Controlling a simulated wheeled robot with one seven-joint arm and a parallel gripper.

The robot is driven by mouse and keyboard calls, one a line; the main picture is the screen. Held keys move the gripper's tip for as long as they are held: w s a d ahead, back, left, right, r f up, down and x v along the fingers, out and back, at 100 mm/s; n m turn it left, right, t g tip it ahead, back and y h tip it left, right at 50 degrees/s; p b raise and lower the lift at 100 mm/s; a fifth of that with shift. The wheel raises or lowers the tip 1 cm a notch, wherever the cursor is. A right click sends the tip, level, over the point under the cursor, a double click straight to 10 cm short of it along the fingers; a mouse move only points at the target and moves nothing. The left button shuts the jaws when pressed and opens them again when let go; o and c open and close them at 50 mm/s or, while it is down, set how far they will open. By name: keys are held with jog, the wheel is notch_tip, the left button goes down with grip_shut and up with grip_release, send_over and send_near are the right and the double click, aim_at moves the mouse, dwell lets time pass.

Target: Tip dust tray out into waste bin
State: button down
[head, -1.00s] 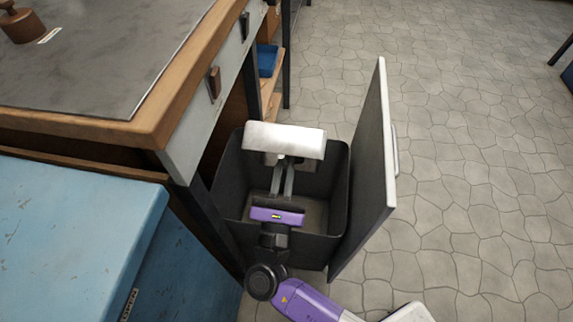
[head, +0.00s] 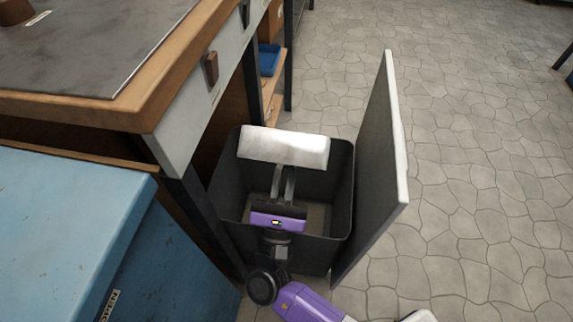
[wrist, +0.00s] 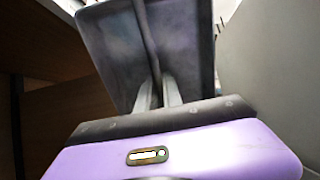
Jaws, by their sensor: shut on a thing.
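The dust tray (head: 285,146) is white in the head view and sits tilted above the opening of the waste bin. The wrist view shows a broad grey face of the tray (wrist: 110,45), with a bar running down to my fingers. My gripper (head: 281,196) is shut on the tray's bar, over the bin. It also shows in the wrist view (wrist: 158,100). The dark grey waste bin (head: 343,195) stands open-topped below the tray. Its bottom is partly hidden by my gripper and the tray. I cannot make out any dust.
An open door panel (head: 378,165) stands close to the right of the bin. A wooden-edged bench (head: 140,108) is to the left, with a blue cabinet (head: 60,215) in front of it. A blue bin (head: 269,59) sits on a shelf behind. The stone floor (head: 470,150) at right is clear.

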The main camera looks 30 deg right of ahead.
jog(key=shift+f+t+h+b, duration=0.25)
jog(key=shift+t+h+b, duration=0.4)
jog(key=shift+b, duration=1.2)
jog(key=shift+r+t, duration=0.25)
jog(key=shift+f+b, duration=0.15)
jog(key=shift+b, duration=0.5)
